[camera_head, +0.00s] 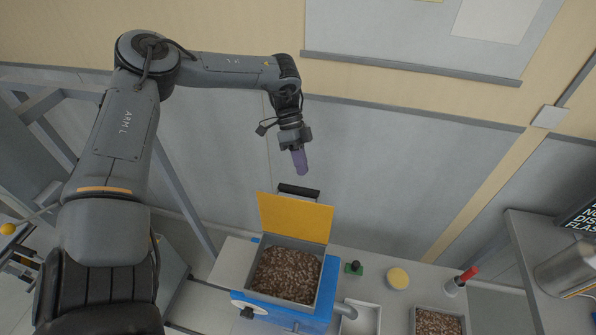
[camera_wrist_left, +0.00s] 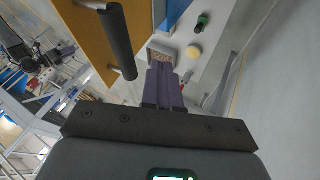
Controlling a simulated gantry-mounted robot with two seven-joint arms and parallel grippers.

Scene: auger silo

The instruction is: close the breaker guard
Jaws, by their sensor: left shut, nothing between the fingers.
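The breaker guard (camera_head: 295,217) is a yellow panel standing raised, tilted back, at the back edge of an open grey hopper (camera_head: 322,290) full of brown pellets. A black bar handle (camera_head: 299,192) is on the guard's far side. My left gripper (camera_head: 301,172) has purple fingers, shut and empty, above and behind the handle, apart from it. In the left wrist view, the handle (camera_wrist_left: 117,42) and the yellow guard (camera_wrist_left: 82,28) lie left of the shut fingers (camera_wrist_left: 164,82). My right gripper is in neither view.
The hopper tops a blue machine (camera_head: 311,318) on a grey bench. To its right are a green knob (camera_head: 354,268), a yellow disc (camera_head: 398,278), a red-handled item (camera_head: 466,275) and a pellet tray (camera_head: 437,309). A shelf with a metal cylinder (camera_head: 568,270) stands far right.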

